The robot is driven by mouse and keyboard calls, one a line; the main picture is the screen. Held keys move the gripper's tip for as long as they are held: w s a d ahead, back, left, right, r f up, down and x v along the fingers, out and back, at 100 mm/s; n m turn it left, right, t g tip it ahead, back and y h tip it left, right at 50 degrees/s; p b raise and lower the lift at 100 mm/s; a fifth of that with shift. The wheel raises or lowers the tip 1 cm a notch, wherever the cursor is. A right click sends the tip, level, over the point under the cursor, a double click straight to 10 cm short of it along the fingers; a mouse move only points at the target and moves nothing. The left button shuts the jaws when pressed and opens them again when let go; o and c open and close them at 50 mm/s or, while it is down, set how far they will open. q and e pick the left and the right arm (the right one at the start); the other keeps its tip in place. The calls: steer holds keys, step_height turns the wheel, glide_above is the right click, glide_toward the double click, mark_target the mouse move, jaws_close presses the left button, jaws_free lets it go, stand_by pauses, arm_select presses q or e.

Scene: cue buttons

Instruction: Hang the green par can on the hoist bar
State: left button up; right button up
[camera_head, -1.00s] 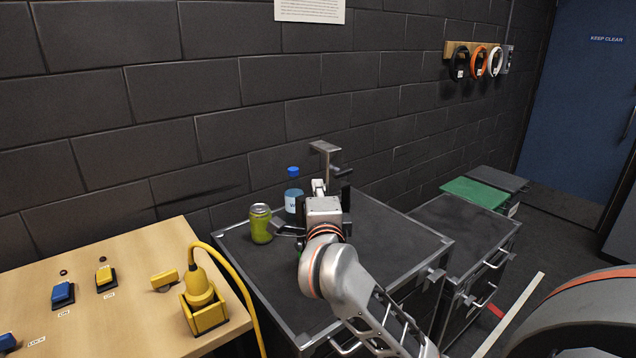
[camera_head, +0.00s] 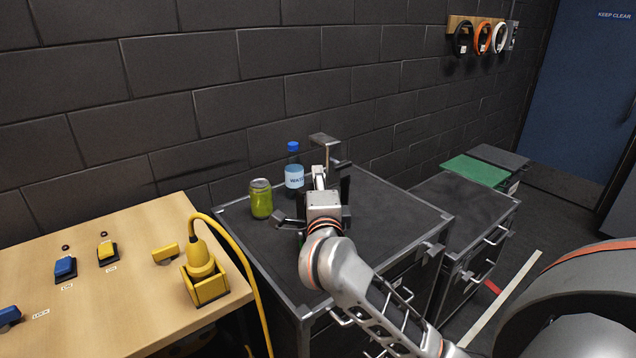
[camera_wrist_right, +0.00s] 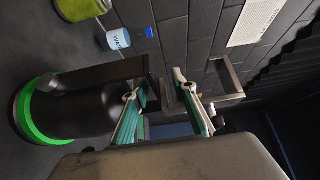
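The green par can (camera_wrist_right: 75,112) is a black cylinder with a bright green ring at its lower end. Its grey hook clamp (camera_head: 324,140) sticks up above my right gripper; the clamp also shows in the right wrist view (camera_wrist_right: 230,80). My right gripper (camera_wrist_right: 160,88) has its fingers closed around the dark part between the can body and clamp. In the head view the right gripper (camera_head: 325,185) hides most of the can. I cannot tell whether the can touches the case top. My left gripper is out of view. I make out no hoist bar.
A green drink can (camera_head: 261,199) and a water bottle (camera_head: 293,172) stand left of the gripper on the black case (camera_head: 390,208). A wooden table (camera_head: 120,310) with buttons and a yellow plug (camera_head: 203,268) is at left. A lower case (camera_head: 465,200) stands at right.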

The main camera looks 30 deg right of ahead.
steer(key=shift+r, duration=0.15)
steer(key=s+a+r+n+t+h, duration=0.1)
steer(key=s+a+h, duration=0.1)
steer(key=s, duration=0.4)
steer(key=s+a+r+t+h, duration=0.1)
steer(key=s+a, duration=0.1)
steer(key=s, duration=0.4)
steer(key=a+f+n+t+y, duration=0.6)
steer(key=a+n+y, duration=0.5)
steer(key=n, duration=0.5)
steer(key=s+a+f+n+g+y, duration=0.1)
steer(key=a+f+n+g+y, duration=0.15)
steer(key=f, duration=0.45)
steer(key=s+a+f+n+g+y, duration=0.1)
steer(key=a+f+n+g, duration=0.1)
steer(key=f+n, duration=0.3)
steer(key=s+a+f+n+g+y, duration=0.2)
steer(key=f, duration=0.6)
steer(key=s+d+f+g, duration=0.1)
steer(key=s+f+g, duration=0.1)
steer(key=f, duration=0.4)
steer(key=s+d+f+n+g+h, duration=0.1)
steer(key=s+d+f+g, duration=0.1)
steer(key=f, duration=0.4)
steer(key=s+d+f+g+h, duration=0.1)
steer(key=s+f+g, duration=0.1)
steer(key=s+f, duration=0.2)
step_height(320, 180, down, 2)
steer(key=shift+s+d+n, duration=0.25)
steer(key=shift+n, duration=0.1)
